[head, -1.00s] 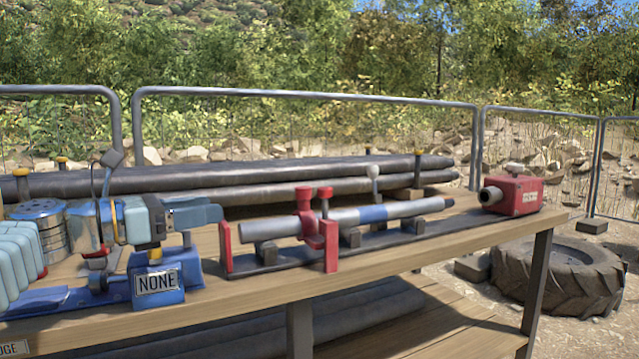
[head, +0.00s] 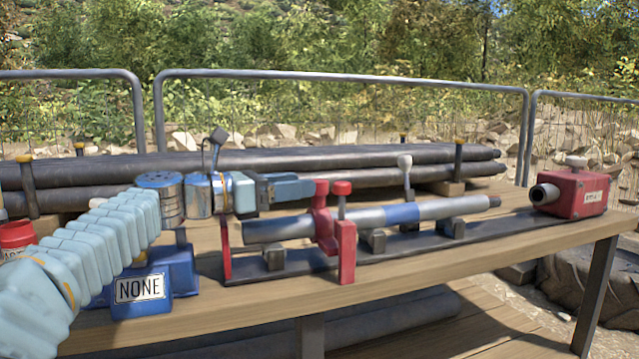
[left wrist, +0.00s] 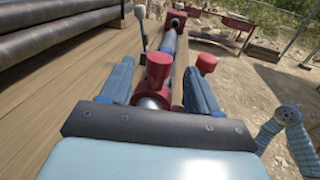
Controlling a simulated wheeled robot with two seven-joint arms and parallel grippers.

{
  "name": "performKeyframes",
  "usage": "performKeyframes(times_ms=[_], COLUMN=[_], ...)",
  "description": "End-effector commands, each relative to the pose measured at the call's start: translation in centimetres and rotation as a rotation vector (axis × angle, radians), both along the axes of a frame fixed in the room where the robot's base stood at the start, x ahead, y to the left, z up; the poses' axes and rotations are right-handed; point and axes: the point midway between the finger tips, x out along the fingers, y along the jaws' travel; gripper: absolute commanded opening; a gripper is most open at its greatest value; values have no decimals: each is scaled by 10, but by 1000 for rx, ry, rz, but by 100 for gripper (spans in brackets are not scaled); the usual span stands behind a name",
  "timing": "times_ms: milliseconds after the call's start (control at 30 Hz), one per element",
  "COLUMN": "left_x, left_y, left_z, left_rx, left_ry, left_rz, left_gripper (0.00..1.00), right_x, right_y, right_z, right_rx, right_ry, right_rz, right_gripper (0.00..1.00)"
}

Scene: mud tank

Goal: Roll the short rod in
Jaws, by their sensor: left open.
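The rod (head: 355,219), grey with a blue band, lies level on low supports of a dark rail (head: 390,246). A red clamp (head: 324,215) with red knobs stands around it left of the band. My left gripper (head: 305,187) is open above the rod's left end, its tips beside the clamp's top. In the left wrist view, a red knob (left wrist: 159,66) stands between or just beyond the open blue fingers; contact cannot be told. A red box (head: 575,193) with a dark round nozzle stands past the rod's right end.
Long dark pipes (head: 270,158) lie along the back. A white-knobbed lever (head: 405,170) stands behind the rod. The wooden bench front (head: 430,277) is clear.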

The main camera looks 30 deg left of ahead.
Motion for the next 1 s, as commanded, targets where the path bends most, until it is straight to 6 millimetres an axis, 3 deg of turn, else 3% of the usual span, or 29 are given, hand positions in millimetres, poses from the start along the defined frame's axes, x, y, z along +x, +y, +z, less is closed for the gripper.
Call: performKeyframes(times_ms=[100, 300, 667, 1000], left_x=[22, 43, 48, 48], left_y=[-14, -27, -30, -29], left_z=[0, 0, 0, 0], left_rx=[0, -1, 0, 0], left_ry=[1, 1, 0, 0], left_rz=[-3, -2, 0, 0], left_gripper=[61, 61, 61, 11], right_x=[0, 0, 0, 0], right_y=[0, 0, 0, 0], right_z=[0, 0, 0, 0], right_rx=[0, 0, 0, 0], right_ry=[0, 0, 0, 0], right_rz=[0, 0, 0, 0], right_gripper=[0, 0, 0, 0])
